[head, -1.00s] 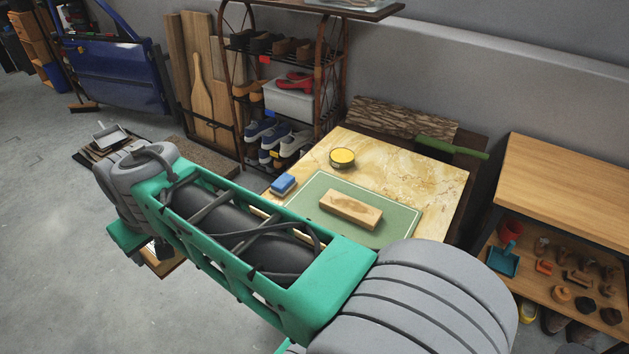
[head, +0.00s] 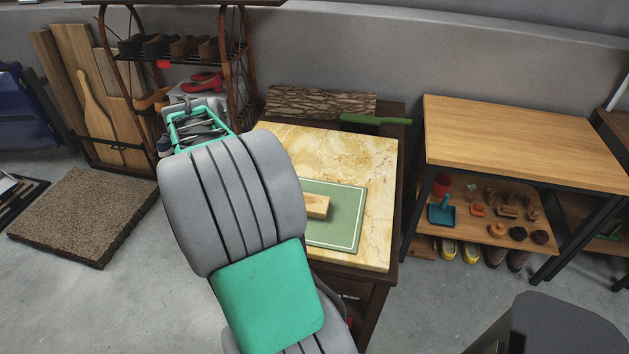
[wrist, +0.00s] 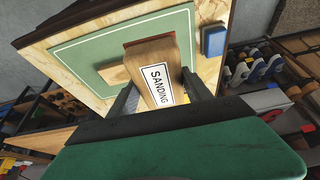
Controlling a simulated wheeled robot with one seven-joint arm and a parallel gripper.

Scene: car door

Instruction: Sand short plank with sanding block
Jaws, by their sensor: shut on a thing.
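The short plank (head: 317,206) lies flat on the green mat (head: 345,232) on the marble-topped table, partly hidden by my arm in the head view. In the wrist view, a corner of the plank (wrist: 116,75) shows beside the sanding block (wrist: 150,56). The block is wooden, with a white "SANDING" label and a reddish far edge. My gripper (wrist: 158,82) is shut on the block, with one dark finger on each side. The block appears to be apart from the plank. My arm hides the gripper's fingers and the block in the head view.
A blue block (wrist: 213,40) sits on the table beside the mat. A bark-edged board (head: 320,102) and a green-handled tool (head: 375,119) lie at the table's back. A wooden workbench (head: 520,140) stands right; a shoe rack (head: 180,48) stands behind left.

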